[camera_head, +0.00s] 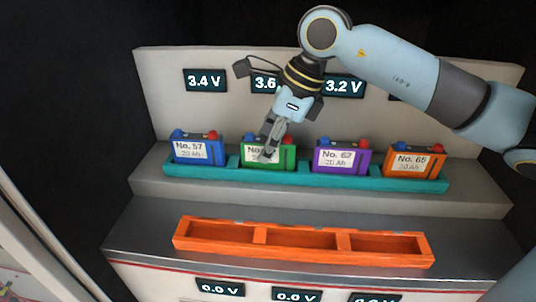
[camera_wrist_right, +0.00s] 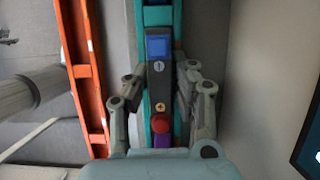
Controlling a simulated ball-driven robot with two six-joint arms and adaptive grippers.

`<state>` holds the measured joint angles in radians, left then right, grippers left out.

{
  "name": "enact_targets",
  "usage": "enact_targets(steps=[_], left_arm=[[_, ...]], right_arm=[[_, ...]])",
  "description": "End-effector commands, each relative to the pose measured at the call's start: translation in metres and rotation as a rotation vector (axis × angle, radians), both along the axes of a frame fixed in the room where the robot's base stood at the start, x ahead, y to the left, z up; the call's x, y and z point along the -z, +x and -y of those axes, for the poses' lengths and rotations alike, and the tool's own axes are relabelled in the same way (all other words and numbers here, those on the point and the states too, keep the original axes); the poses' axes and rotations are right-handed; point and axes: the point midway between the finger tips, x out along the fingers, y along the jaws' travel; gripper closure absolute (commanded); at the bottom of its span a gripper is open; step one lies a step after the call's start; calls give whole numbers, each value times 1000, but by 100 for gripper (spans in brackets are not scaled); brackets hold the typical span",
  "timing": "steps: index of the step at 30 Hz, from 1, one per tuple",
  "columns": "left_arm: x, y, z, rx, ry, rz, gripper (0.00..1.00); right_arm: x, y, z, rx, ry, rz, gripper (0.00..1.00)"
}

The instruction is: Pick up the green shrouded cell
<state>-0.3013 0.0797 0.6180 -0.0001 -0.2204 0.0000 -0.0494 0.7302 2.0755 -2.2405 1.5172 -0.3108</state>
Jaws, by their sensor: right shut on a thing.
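The green shrouded cell (camera_head: 285,157) sits in the teal rack, second from the left, its label partly covered by my fingers. My right gripper (camera_head: 268,150) comes down on it from above and is shut on it. In the right wrist view the cell's dark top (camera_wrist_right: 159,85), with a blue and a red terminal, lies between the two fingers of my right gripper (camera_wrist_right: 160,80). My left gripper is not in view.
The teal rack (camera_head: 345,181) also holds a blue cell (camera_head: 200,150) on the left, and a purple cell (camera_head: 342,157) and an orange cell (camera_head: 413,161) on the right. An empty orange tray (camera_head: 300,256) with three compartments stands in front. Voltage displays (camera_head: 205,80) are on the back panel.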

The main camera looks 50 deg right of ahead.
Motion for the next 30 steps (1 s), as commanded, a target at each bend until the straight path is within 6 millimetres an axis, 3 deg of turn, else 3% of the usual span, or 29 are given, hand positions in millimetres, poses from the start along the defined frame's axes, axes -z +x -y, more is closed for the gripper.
enact_targets(steps=[11, 14, 24, 30], left_arm=[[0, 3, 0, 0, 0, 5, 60], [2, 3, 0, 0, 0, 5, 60], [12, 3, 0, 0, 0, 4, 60], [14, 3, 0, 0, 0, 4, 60]], right_arm=[[-4, 1, 0, -1, 0, 4, 100], [-16, 2, 0, -4, -2, 8, 100], [-83, 1, 1, -1, -4, 6, 100], [-100, 0, 0, 0, 0, 3, 100]])
